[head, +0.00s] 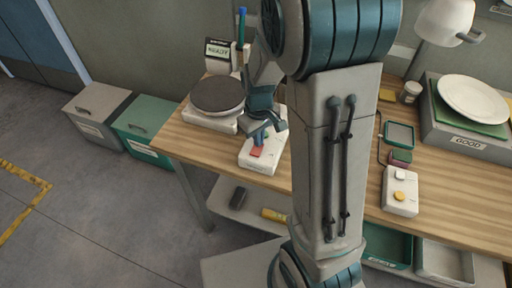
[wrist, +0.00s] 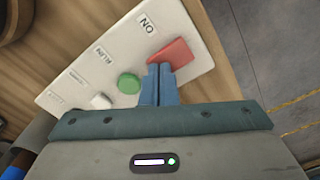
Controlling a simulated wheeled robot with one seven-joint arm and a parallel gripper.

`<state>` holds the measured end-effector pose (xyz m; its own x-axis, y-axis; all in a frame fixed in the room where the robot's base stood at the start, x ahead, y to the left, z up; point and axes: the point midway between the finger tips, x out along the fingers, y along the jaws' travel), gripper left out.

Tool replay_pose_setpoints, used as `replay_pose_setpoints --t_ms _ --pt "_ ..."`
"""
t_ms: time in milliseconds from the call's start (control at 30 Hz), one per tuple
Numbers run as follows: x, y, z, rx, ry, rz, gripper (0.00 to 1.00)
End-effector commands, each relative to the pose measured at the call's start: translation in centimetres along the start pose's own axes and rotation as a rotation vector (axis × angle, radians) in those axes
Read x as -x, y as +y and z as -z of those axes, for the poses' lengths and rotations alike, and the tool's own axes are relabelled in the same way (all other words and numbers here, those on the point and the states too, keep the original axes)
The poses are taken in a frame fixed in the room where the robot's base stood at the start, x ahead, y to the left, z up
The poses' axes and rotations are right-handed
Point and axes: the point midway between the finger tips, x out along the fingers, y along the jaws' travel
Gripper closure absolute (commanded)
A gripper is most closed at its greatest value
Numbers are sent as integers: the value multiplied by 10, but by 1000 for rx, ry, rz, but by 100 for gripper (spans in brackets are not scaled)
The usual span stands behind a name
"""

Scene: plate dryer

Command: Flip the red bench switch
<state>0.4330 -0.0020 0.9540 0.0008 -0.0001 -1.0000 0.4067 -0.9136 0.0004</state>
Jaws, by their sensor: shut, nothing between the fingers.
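The red bench switch (head: 256,152) sits at the front end of a white control box (head: 258,166) on the wooden bench. In the wrist view the red switch (wrist: 174,54) lies beside the label "ON". A green round button (wrist: 129,83) and a small white knob (wrist: 100,100) sit farther along the same white box (wrist: 80,78). My gripper (head: 260,137) is over the box, close to the switch. Its blue fingers (wrist: 160,84) are shut and empty, with their tips at the lower left edge of the red switch. I cannot tell whether they touch it.
A dark round plate (head: 217,93) on a white base stands left of the box. On the right are a white box with a yellow button (head: 400,195) and a tray labelled "GOOD" (head: 465,140) holding a white plate (head: 472,99). Grey and green bins (head: 145,115) stand on the floor.

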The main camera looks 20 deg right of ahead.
Motion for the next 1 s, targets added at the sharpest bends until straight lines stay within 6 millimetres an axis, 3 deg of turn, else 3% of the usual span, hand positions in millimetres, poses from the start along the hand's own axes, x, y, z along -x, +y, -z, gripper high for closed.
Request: replay_pose_setpoints --t_ms 333,1000 --pt "2 0 0 0 -1 1 100" --pt "55 0 0 0 0 0 100"
